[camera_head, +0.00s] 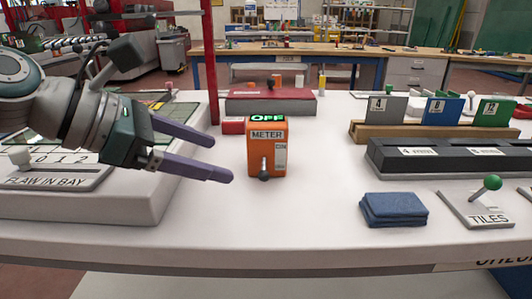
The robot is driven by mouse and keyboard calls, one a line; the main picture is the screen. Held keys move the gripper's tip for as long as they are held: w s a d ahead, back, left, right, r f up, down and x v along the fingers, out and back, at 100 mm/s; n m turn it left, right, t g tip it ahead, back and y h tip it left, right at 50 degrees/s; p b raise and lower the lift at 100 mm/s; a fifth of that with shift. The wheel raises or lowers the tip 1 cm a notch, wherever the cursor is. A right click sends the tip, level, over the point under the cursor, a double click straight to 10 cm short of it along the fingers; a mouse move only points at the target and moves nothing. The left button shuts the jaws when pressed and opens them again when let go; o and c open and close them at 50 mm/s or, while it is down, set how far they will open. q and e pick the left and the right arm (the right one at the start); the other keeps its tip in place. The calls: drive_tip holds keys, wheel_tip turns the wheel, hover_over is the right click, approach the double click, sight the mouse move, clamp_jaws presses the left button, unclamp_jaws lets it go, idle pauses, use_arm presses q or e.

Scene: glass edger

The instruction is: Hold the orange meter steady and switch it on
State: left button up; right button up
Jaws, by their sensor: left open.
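The orange meter (267,151) stands upright on the white table, a little left of the middle in the head view. Its top display reads OFF in green on black, and its front carries a METER label. A small lever with a dark knob (264,175) sits low on its front. My left gripper (224,157) comes in from the left with its two purple fingers apart and empty. The fingertips point at the meter's left side, with a gap between them and the meter. My right gripper is not in view.
A folded blue cloth (394,209) and a TILES plate with a green-knobbed lever (488,187) lie to the right. Dark racks (440,158) stand behind them. A red case (271,101) is behind the meter. A raised white platform (150,205) is at left. The front middle is clear.

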sight(262, 151)
use_arm(q)
drive_tip(key=shift+w+d+r+n+h+b, duration=0.1)
drive_tip(key=shift+w+r+n+h+b, duration=0.15)
drive_tip(key=shift+w+n, duration=0.35)
drive_tip(key=shift+w+r+n+h+b, duration=0.15)
drive_tip(key=shift+w+n+h+b, duration=0.1)
drive_tip(key=shift+w+n, duration=0.3)
drive_tip(key=shift+w+d, duration=0.15)
drive_tip(key=shift+w, duration=0.05)
drive_tip(key=b+x, duration=0.5)
drive_tip(key=b, duration=0.3)
drive_tip(key=shift+w+f, duration=0.1)
drive_tip(key=shift+f, duration=0.1)
drive_tip(key=x, duration=0.1)
drive_tip(key=b+x, duration=0.1)
drive_tip(key=x, duration=0.1)
drive_tip(key=shift+r, duration=0.3)
drive_tip(key=shift+w+d+f+b, duration=0.25)
drive_tip(key=shift+w+d+b, duration=0.15)
drive_tip(key=shift+d, duration=0.15)
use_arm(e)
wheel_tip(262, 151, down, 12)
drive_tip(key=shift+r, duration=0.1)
use_arm(q)
drive_tip(key=c, duration=1.1)
drive_tip(key=o, duration=1)
